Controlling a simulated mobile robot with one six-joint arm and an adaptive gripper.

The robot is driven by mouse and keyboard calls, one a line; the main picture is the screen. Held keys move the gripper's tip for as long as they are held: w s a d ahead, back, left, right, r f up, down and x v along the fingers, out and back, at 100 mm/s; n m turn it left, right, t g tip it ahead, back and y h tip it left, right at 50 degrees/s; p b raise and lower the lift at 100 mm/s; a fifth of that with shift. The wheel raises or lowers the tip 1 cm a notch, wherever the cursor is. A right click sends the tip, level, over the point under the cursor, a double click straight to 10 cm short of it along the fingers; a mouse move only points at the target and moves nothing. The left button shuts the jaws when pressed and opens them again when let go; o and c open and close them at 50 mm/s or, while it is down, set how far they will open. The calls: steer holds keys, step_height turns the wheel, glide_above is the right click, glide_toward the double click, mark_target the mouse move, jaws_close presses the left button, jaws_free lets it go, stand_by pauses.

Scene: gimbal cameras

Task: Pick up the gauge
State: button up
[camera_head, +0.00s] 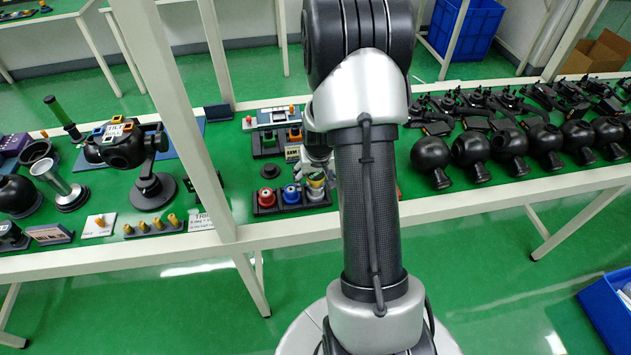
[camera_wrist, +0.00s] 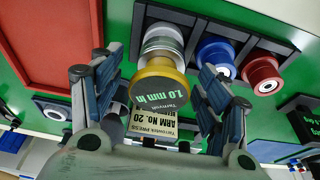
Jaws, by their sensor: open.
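My gripper (camera_wrist: 153,68) is open, with one finger on each side of the gauge and a visible gap on both sides. In the head view the gauge (camera_head: 316,193) is at the right end of the tray, partly covered by my gripper (camera_head: 317,170) above it.
A blue gauge (camera_wrist: 215,54) and a red gauge (camera_wrist: 261,75) stand in the same tray beside it. A label card (camera_wrist: 152,122) reads "ARM No. 20". Black round housings (camera_head: 470,148) line the bench to the right. A white post (camera_head: 185,120) stands left of the tray.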

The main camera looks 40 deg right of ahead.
steer(key=c, duration=1.3)
steer(key=shift+r, duration=0.1)
steer(key=shift+c, duration=0.2)
